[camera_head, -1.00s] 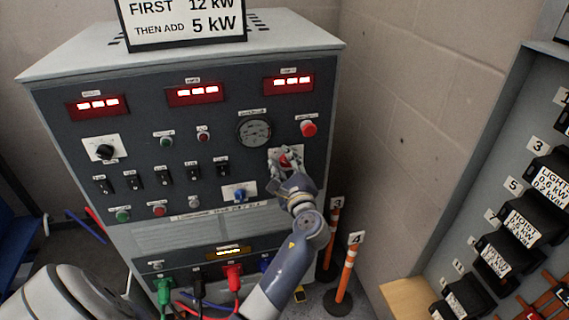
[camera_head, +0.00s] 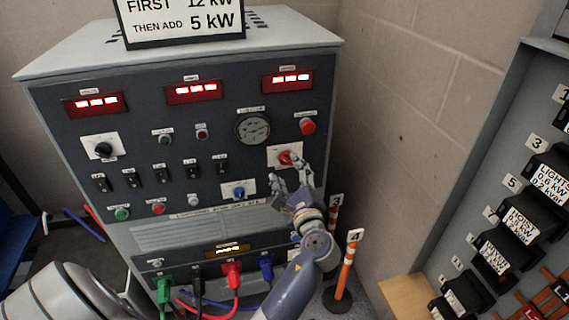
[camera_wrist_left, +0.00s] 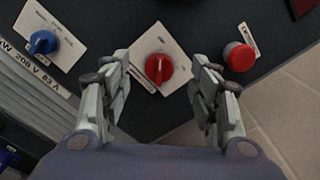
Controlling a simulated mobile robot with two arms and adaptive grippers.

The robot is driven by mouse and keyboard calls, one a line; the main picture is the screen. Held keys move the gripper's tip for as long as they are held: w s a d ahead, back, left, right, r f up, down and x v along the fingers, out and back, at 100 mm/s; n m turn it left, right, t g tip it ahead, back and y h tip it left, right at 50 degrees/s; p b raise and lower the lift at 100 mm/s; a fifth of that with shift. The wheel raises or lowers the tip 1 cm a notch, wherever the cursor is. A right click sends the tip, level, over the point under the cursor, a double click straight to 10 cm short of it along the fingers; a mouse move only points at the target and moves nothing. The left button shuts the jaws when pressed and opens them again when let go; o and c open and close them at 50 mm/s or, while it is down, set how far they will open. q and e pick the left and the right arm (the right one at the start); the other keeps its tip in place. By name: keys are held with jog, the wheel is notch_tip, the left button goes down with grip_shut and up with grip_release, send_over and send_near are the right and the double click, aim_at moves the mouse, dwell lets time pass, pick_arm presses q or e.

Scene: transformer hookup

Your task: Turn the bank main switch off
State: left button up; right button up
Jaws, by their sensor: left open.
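A red rotary knob (camera_head: 285,157) sits on a white plate at the right of the dark cabinet panel. I take it for the bank main switch, but its label is too small to read. It also shows in the left wrist view (camera_wrist_left: 158,68), with its ridge running nearly up and down in the picture. My left gripper (camera_head: 290,177) is open and empty just below and in front of the knob. In the left wrist view its fingers stand apart on either side of the knob, not touching it. My right gripper is not in view.
A blue knob (camera_head: 238,191) sits left of the red one, and a red push button (camera_head: 307,127) above right. Coloured cables (camera_head: 233,273) plug in low on the cabinet. Orange posts (camera_head: 345,272) and a block wall (camera_head: 400,110) stand at the right.

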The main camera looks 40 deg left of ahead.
pick_arm(q)
jog(key=v, duration=0.6)
jog(key=shift+s+d, duration=0.1)
